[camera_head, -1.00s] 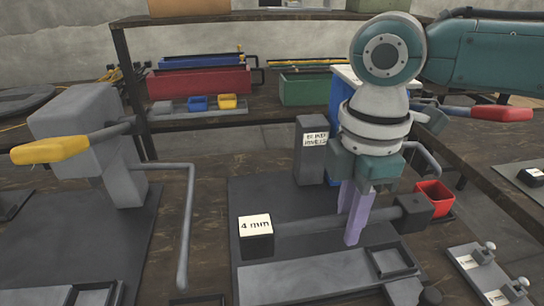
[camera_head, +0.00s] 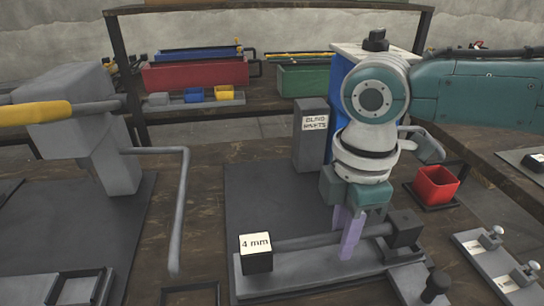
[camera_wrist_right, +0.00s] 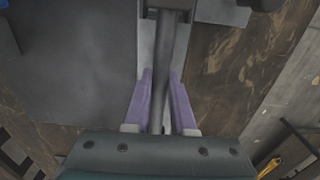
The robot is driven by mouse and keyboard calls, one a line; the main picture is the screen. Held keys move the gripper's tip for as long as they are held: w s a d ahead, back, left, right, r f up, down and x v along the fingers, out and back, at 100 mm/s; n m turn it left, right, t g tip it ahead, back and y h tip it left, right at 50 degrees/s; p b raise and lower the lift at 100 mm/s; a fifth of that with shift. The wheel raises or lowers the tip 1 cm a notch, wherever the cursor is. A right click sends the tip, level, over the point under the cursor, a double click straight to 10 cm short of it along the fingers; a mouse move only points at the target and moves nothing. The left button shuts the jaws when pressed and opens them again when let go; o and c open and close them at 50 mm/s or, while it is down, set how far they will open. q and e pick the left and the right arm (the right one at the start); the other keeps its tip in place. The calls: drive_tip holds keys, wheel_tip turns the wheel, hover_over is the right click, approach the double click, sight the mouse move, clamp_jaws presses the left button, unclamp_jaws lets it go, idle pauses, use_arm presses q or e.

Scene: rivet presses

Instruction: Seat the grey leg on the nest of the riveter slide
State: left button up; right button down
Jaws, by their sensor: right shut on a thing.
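The dark right block hides much of the nest frame there. In the right wrist view, the rod (camera_wrist_right: 162,85) runs between the fingers (camera_wrist_right: 160,105). My left gripper is not in view.
A "blind rivets" box (camera_head: 311,140) stands behind, with a red bin (camera_head: 436,187) to the right. A dark knob (camera_head: 437,283) stands by the slide's right end. Another press (camera_head: 90,125) with a bent grey bar is at left. The dark base plate (camera_head: 265,205) is bare behind the leg.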

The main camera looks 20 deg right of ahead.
drive_tip(key=shift+f+b, duration=0.35)
drive_tip(key=shift+f, duration=0.45)
idle(0.4)
drive_tip(key=c, duration=0.7)
unclamp_jaws()
